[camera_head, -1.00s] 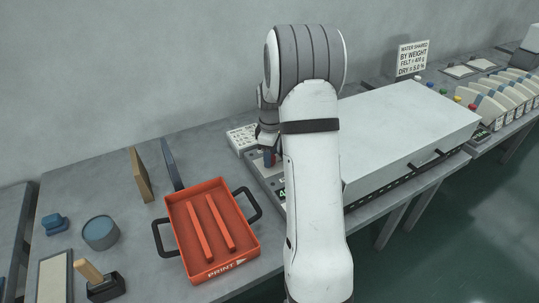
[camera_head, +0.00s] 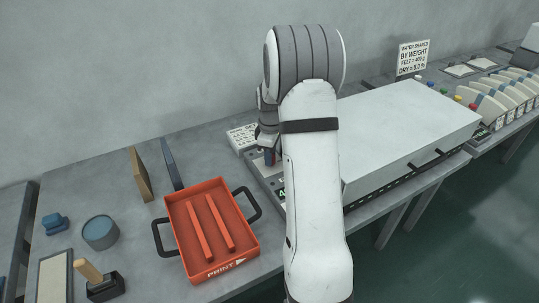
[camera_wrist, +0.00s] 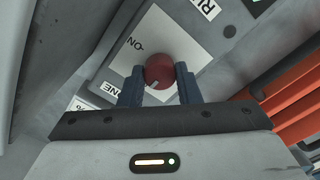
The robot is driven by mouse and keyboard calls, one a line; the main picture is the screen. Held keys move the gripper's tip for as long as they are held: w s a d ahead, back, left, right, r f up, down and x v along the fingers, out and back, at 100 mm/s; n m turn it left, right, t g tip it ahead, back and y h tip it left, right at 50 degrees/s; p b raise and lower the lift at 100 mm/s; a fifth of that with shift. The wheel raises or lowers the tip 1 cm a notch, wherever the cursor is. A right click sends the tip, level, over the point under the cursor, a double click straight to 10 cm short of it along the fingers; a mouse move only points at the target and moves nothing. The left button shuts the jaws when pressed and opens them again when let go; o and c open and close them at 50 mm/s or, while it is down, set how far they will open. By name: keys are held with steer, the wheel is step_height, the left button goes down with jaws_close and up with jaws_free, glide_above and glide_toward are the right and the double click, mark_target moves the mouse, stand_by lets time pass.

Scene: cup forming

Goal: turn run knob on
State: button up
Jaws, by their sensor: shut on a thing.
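The run knob (camera_wrist: 159,70) is red and round in the wrist view, with a pale pointer mark near its lower left edge. In the head view my gripper (camera_head: 270,158) reaches down to the panel left of the large white box, and my arm hides most of the panel and the knob.
An orange tray (camera_head: 251,238) with black handles and two bars inside, marked "PRINT", stands left of my arm. The large white box (camera_head: 410,115) stands to the right. A wooden board (camera_head: 141,175) and a blue round pot (camera_head: 100,233) are at the left.

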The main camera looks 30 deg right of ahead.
steer(key=shift+m+b, duration=0.35)
steer(key=shift+m, duration=1.95)
steer(key=m, duration=0.9)
steer(key=shift+b, duration=0.4)
steer(key=shift+m, duration=2.2)
steer(key=o, duration=1)
steer(key=shift+r, duration=0.5)
step_height(320, 180, up, 7)
steer(key=shift+f, duration=0.1)
